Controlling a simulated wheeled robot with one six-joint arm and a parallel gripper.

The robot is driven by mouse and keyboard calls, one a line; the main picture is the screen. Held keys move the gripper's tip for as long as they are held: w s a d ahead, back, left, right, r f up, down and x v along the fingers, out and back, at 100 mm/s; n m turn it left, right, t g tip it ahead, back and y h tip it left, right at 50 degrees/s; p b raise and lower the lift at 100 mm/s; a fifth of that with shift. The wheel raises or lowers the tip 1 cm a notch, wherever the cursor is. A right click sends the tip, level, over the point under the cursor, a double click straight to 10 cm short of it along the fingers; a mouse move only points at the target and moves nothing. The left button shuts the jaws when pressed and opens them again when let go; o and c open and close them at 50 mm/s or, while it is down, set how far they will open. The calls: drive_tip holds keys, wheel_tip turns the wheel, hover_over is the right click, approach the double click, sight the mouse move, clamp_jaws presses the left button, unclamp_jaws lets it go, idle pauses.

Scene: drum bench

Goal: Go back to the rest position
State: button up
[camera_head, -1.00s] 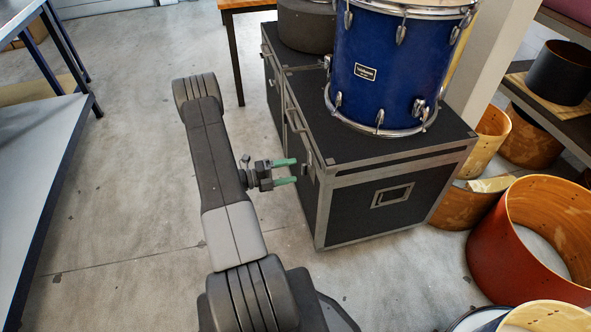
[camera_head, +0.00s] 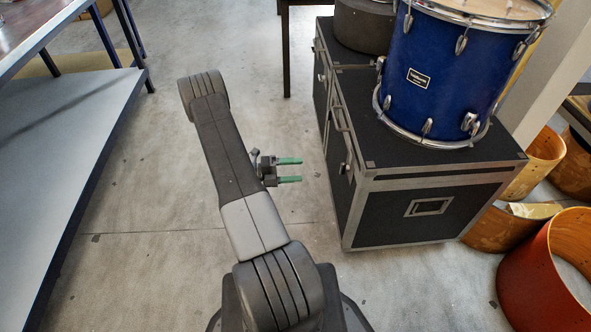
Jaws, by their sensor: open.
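My gripper (camera_head: 289,171) shows at the middle of the picture, partly behind my grey and black arm. Its two green-tipped fingers point right and stand apart with nothing between them. It is to the left of the black flight case (camera_head: 382,213), with a gap of bare floor between the fingertips and the case. My arm is folded, with its elbow at the upper left of the gripper.
A blue drum (camera_head: 440,90) stands on the flight case. Orange and wooden drum shells (camera_head: 545,275) lie at the lower right. A grey-shelved workbench (camera_head: 60,130) stands at the left. Concrete floor (camera_head: 150,215) is clear between the bench and the case.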

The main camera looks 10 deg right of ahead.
drive_tip(key=d+b, duration=0.1)
drive_tip(key=d, duration=1.3)
drive_tip(key=shift+s, duration=0.3)
drive_tip(key=shift+a, duration=0.1)
drive_tip(key=shift+s+r+m+b, duration=0.1)
drive_tip(key=shift+m+b, duration=2.35)
drive_tip(key=shift+m, duration=1.8)
drive_tip(key=shift+s+r+m+b, duration=0.1)
drive_tip(key=shift+m+b, duration=2.35)
drive_tip(key=shift+m, duration=1.8)
